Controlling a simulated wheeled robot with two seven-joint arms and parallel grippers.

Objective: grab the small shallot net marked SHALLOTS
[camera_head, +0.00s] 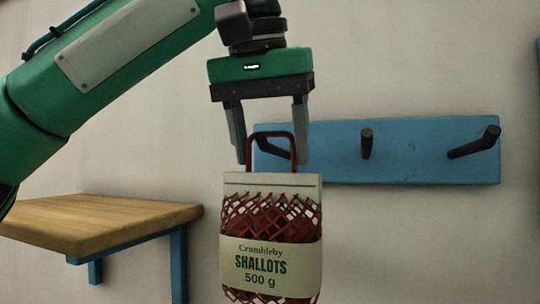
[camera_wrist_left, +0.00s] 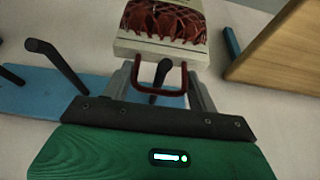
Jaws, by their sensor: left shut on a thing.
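The small shallot net (camera_head: 270,265) is a red mesh with a cream header and a cream band reading "Crumbleby SHALLOTS 500 g". It hangs upright below my left gripper (camera_head: 271,160), whose fingers are shut on its dark red handle (camera_head: 270,135), one on each side. In the left wrist view the net (camera_wrist_left: 165,22) is beyond the fingers, and its handle (camera_wrist_left: 158,90) lies between the fingers of my left gripper (camera_wrist_left: 162,75). A dark peg shows through the handle loop; I cannot tell whether the loop still rests on it. My right gripper is not in view.
A blue wall rack (camera_head: 420,165) with dark pegs is behind the net; its middle peg (camera_head: 366,143) and right peg (camera_head: 475,144) are bare. A wooden shelf (camera_head: 100,222) on blue brackets juts out at the left. The wall to the lower right is clear.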

